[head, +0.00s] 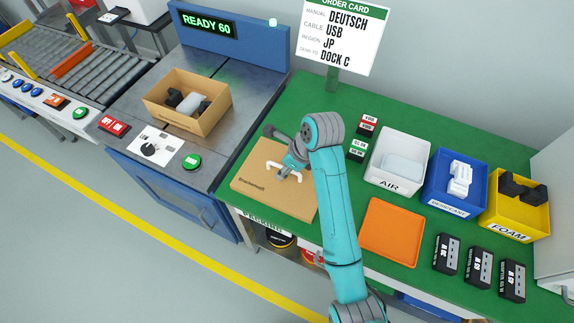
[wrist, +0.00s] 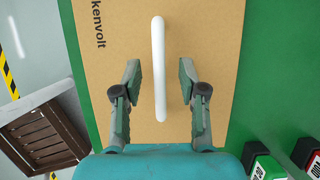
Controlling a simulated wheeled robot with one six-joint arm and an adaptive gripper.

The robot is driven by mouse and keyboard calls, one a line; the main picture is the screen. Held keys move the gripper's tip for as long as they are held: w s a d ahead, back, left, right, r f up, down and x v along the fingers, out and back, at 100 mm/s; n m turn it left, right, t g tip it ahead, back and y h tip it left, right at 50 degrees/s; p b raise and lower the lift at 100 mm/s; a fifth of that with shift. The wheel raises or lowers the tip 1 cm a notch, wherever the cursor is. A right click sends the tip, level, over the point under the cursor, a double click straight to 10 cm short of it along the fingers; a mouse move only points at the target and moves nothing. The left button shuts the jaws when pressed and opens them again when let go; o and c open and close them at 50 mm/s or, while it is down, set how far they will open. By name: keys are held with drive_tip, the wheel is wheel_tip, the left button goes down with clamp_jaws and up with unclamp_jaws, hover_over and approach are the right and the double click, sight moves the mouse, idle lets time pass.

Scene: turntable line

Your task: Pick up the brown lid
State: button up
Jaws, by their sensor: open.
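The brown lid (head: 250,183) is a flat cardboard-coloured panel with a white handle, lying on the green bench left of my arm. In the wrist view the lid (wrist: 120,25) fills the middle, with part of a printed word at its upper left. Its white handle (wrist: 159,35) runs upright in that picture. My gripper (wrist: 160,72) is open, one finger on each side of the handle, with gaps on both sides. In the head view my gripper (head: 289,172) is over the lid, and my arm hides the lid's right part.
An orange tray (head: 392,232) lies right of my arm. White (head: 401,147), blue (head: 456,170) and yellow (head: 517,203) bins stand behind it. An open cardboard box (head: 190,123) stands on the metal station at left. A dark crate (wrist: 45,135) shows below the bench edge.

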drive_tip(key=shift+a+f, duration=0.2)
drive_tip(key=shift+f, duration=0.3)
clamp_jaws()
drive_tip(key=shift+w+r, duration=0.1)
